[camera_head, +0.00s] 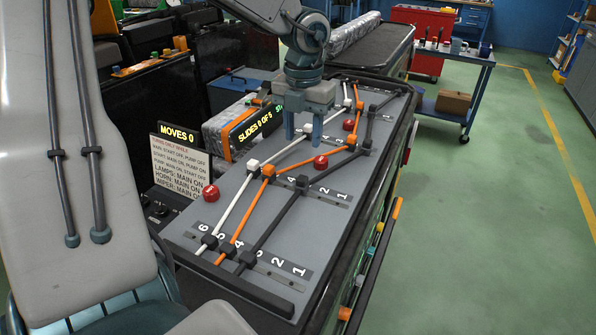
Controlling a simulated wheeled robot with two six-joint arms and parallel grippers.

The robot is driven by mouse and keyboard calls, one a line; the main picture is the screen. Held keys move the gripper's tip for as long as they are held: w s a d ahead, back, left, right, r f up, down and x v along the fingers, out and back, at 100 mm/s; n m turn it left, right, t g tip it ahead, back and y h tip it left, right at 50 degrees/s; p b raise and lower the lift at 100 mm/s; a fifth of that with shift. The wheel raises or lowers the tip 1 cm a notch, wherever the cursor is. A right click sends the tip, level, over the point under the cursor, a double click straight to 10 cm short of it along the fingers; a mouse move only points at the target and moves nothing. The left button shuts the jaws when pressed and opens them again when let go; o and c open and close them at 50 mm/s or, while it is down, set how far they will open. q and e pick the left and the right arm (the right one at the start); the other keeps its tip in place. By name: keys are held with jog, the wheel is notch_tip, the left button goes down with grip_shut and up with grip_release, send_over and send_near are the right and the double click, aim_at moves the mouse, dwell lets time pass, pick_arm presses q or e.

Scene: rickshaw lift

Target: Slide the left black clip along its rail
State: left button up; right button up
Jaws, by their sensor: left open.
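A tilted grey panel (268,222) carries white, orange and black rods that bend at clips, across numbered rails. On the black rod, one black clip (247,259) sits at the near rail (285,273). Another black clip (303,182) sits on the middle numbered rail (330,193), and further black clips (373,108) show farther up. I cannot tell for sure which is meant by left. My left gripper (304,132) hangs above the upper part of the panel, fingers pointing down and apart, with nothing seen between them. My right gripper is not in view.
Red knobs (320,162) stand up from the panel near the rods. A white clip (252,165) and an orange clip (268,171) sit close to the middle rail. A sign reading "MOVES 0" (178,134) stands at the left. Green floor (480,230) is open at right.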

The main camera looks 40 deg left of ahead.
aim_at(302, 178)
pick_arm(q)
notch_tip(302, 178, down, 10)
jog(key=shift+a+r+p, duration=0.1)
jog(key=shift+p, duration=1.1)
jog(key=shift+f, duration=0.5)
grip_shut()
